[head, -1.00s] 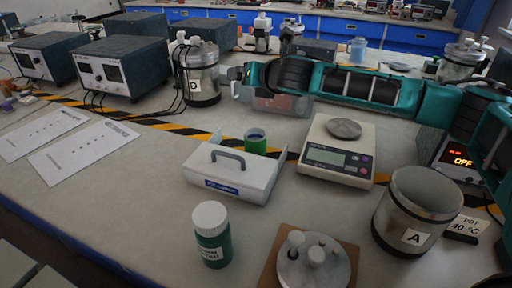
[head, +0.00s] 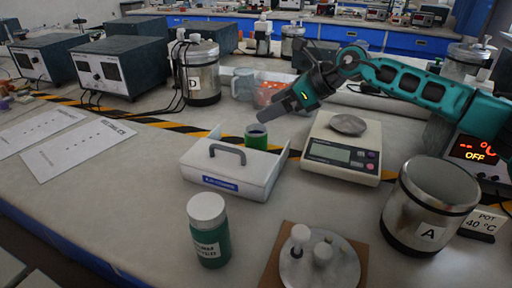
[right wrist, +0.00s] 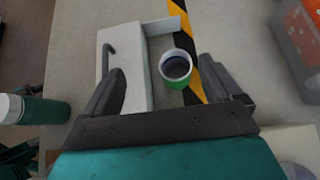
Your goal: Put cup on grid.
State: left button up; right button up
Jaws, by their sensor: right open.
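A small green cup (head: 257,141) with a pale rim and dark inside stands behind the white handled tray. In the right wrist view the cup (right wrist: 177,68) lies between the lines of my two fingers, a little beyond their tips. My right gripper (head: 264,112) is open and empty, just above and behind the cup, pointing down toward it. Its two fingers show apart in the right wrist view (right wrist: 163,75). I cannot pick out a grid with certainty in these views. My left gripper is not in view.
The white tray (head: 208,178) with a grey handle is close beside the cup. A scale (head: 340,153) stands to the right, a green bottle (head: 209,235) in front, metal pot A (head: 430,205) at right. A clear bin (head: 270,83) is behind the gripper.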

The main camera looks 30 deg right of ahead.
aim_at(252, 135)
jog(key=shift+g+h, duration=0.4)
jog(key=shift+h, duration=0.3)
jog(key=w+a+f, duration=0.1)
jog(key=w+f, duration=0.1)
jog(key=f, duration=0.1)
jog(key=w+a+f+b, duration=0.1)
jog(key=w+f, duration=0.1)
jog(key=f, duration=0.2)
jog(key=w+a+f, duration=0.1)
jog(key=w+f, duration=0.1)
jog(key=f, duration=0.2)
jog(key=shift+w+f+b, duration=0.1)
jog(key=shift+w+b, duration=0.1)
jog(key=shift+b, duration=0.2)
jog(key=c, duration=1.1)
